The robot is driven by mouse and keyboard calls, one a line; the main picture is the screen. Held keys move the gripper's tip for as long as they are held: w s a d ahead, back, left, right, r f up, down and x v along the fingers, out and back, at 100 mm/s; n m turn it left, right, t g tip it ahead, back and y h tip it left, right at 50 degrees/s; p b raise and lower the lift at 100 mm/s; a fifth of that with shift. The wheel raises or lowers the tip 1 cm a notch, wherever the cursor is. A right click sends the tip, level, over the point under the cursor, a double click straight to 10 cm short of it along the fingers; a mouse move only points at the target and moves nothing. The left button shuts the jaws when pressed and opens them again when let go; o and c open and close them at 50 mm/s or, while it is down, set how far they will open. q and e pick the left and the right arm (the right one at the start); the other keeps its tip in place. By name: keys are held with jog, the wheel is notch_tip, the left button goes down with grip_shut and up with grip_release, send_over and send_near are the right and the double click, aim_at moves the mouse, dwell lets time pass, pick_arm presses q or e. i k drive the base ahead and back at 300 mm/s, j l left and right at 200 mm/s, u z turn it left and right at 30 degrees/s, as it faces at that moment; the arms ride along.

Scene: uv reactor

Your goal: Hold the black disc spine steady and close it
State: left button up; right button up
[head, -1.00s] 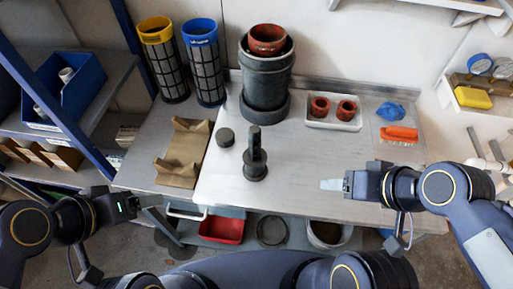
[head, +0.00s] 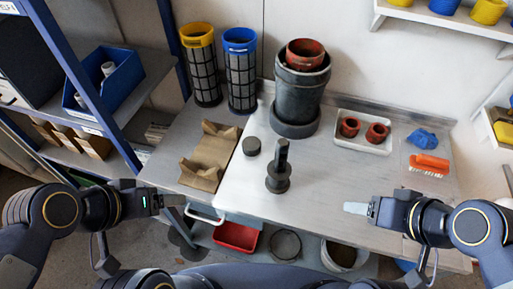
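The black disc spine (head: 279,168) stands upright on the steel bench (head: 325,190), with wider discs low on it and a narrower post above. A separate small black round piece (head: 252,146) lies on the bench just behind and left of it. My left gripper (head: 184,200) is at the bench's front left edge, apart from the spine. My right gripper (head: 348,208) is over the bench's front, to the right of the spine and apart from it. Neither gripper touches anything. The finger gaps are too small to make out.
A large grey cylinder (head: 300,95) with a red ring stands behind the spine. Yellow-topped (head: 202,70) and blue-topped (head: 240,75) mesh filters stand at back left. A brown cradle (head: 210,155) lies left. A white tray (head: 361,142) holds red rings.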

aim_at(279, 170)
jog(key=l+z, duration=0.7)
jog(key=l, duration=0.1)
